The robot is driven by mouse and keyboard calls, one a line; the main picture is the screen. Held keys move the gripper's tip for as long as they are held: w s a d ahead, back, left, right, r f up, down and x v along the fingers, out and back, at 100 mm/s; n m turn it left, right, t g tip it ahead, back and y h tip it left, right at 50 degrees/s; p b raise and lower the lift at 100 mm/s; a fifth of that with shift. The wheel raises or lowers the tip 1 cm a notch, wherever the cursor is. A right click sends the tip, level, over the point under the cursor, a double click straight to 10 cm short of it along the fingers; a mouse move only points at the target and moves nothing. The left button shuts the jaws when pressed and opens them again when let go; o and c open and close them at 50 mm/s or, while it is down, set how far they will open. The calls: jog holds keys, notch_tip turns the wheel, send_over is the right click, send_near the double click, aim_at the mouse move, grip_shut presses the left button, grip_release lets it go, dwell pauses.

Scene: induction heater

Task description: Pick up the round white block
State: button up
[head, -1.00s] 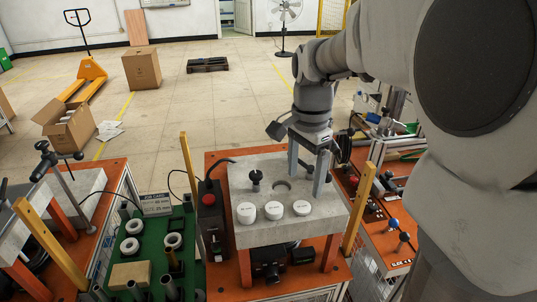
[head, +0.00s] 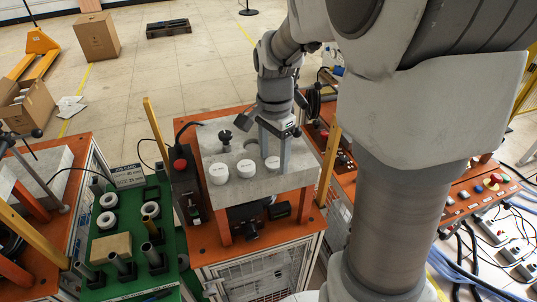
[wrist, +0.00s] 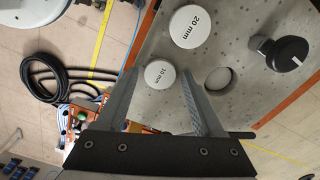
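Several round white blocks sit in a row on the front of a grey slab (head: 240,186): a left one (head: 218,173), a middle one (head: 246,168) and a right one (head: 273,163). In the wrist view, one block reads "20 mm" (wrist: 191,27) and a smaller-looking one reads "10 mm" (wrist: 159,74). My gripper (head: 274,156) is open and empty, pointing down over the right part of the slab. In the wrist view, the 10 mm block lies between the fingertips (wrist: 159,76) in the picture. I cannot tell how far above the slab the fingertips are.
A black knob (head: 224,136) stands up from the slab, left of a round hole (head: 249,145). A red button box (head: 181,170) is at the slab's left. Yellow posts (head: 329,165) flank the orange bench. A green table (head: 125,235) with tubes and rings stands left.

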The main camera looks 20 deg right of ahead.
aim_at(273, 162)
grip_shut()
notch_tip(273, 162, up, 4)
jog(key=shift+r, duration=0.15)
jog(key=s+d+r, duration=0.6)
jog(key=d+r, duration=0.1)
jog(key=d, duration=0.2)
notch_tip(273, 162, up, 7)
jog(key=p, duration=0.6)
jog(key=shift+s+d+r, duration=0.15)
jog(key=shift+s+d, duration=0.1)
jog(key=shift+s, duration=0.15)
jog(key=shift+w, duration=0.1)
